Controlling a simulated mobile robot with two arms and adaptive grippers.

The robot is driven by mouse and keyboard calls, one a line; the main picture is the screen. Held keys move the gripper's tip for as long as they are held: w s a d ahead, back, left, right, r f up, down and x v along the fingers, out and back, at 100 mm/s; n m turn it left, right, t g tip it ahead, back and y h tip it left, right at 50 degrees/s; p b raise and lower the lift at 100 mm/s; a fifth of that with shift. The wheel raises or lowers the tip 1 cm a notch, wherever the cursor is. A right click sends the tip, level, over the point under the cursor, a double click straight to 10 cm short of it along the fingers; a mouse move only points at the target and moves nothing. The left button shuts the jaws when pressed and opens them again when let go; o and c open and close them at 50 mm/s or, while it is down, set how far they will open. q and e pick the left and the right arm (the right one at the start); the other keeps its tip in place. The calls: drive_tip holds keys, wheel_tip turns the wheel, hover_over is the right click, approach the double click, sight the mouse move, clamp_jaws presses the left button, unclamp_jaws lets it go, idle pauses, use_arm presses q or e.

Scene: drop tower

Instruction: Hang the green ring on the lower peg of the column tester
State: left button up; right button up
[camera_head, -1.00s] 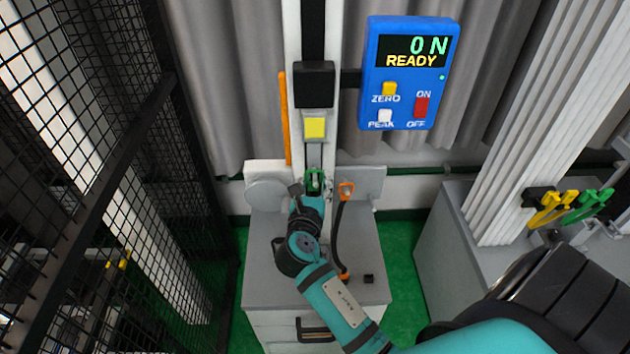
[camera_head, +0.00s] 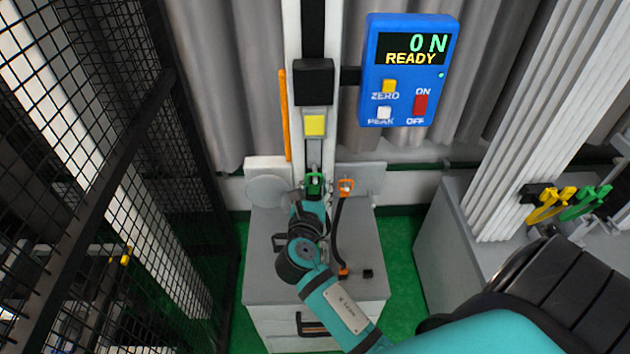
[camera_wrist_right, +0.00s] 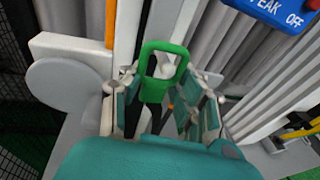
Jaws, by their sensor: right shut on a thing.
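The green ring (camera_head: 314,186) is at the foot of the column tester (camera_head: 315,150), just in front of the column. In the right wrist view the green ring (camera_wrist_right: 163,68) stands up, its opening facing me, with its lower part between my fingers. My right gripper (camera_wrist_right: 160,100) is shut on it; in the head view the gripper (camera_head: 312,200) is partly hidden behind its own wrist. My left gripper is not in view.
A dark strap with orange ends (camera_head: 338,235) is right of my gripper. A blue force display (camera_head: 410,70) reads 0 N, READY. A grey round plate (camera_head: 268,191) is left of the column. A black mesh fence (camera_head: 110,150) stands at left.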

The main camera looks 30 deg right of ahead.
sight(318, 189)
drive_tip(key=shift+s+a+p, duration=0.2)
drive_tip(key=shift+s+a, duration=0.3)
drive_tip(key=shift+s, duration=0.35)
drive_tip(key=shift+s+a+p, duration=0.15)
drive_tip(key=shift+s+a, duration=0.35)
drive_tip(key=shift+s, duration=0.3)
